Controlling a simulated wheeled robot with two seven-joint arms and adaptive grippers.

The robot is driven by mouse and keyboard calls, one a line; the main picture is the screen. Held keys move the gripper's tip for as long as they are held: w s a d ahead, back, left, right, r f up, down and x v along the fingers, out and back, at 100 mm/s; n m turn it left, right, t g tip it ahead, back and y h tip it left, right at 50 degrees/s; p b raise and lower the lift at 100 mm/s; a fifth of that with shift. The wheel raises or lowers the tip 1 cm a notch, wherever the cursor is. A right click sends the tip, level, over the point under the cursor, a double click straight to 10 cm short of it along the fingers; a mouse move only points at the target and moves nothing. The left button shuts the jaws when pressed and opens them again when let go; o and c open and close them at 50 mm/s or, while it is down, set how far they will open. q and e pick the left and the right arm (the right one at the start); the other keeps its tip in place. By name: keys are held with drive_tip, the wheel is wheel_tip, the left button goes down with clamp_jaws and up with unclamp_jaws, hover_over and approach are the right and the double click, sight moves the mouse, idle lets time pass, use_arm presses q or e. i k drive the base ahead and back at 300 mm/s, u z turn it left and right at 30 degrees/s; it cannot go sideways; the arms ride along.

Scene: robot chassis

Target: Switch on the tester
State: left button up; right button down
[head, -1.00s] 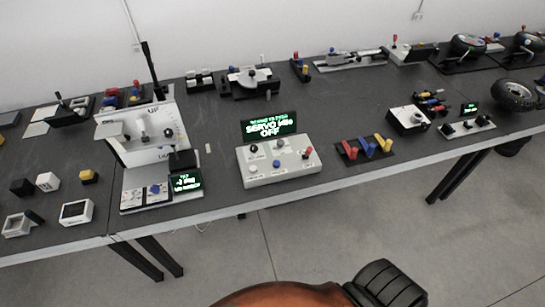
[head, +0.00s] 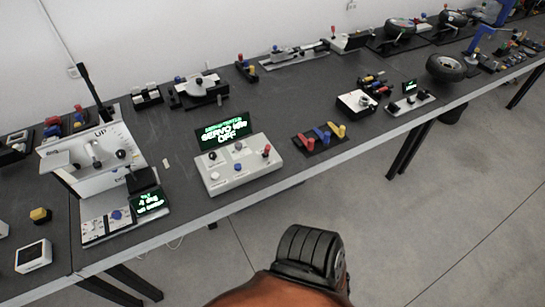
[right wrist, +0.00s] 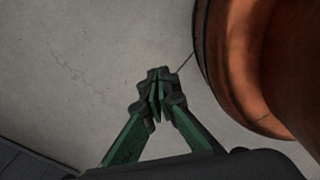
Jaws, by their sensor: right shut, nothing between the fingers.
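The servo tester (head: 238,164) is a light grey box on the table in the head view, with several knobs and buttons on its sloped top. Its raised screen (head: 225,131) shows green text that reads "SERVO" and "OFF". A red-topped lever (head: 267,149) stands at its right and a blue button (head: 238,167) near its middle. My right gripper (right wrist: 158,88) shows in the right wrist view, shut and empty over bare floor, away from the tester. It is not in the head view, and neither is my left gripper.
A white tilted device (head: 95,155) with a small screen stands left of the tester. Red, blue and yellow levers (head: 321,136) lie to its right. A white box (head: 356,103) is further right. The floor (head: 400,230) in front of the table is clear.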

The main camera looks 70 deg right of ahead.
sight(267, 148)
drive_tip(key=k, duration=0.7)
drive_tip(key=z, duration=0.95)
drive_tip(key=i, duration=0.5)
drive_tip(key=z, duration=0.05)
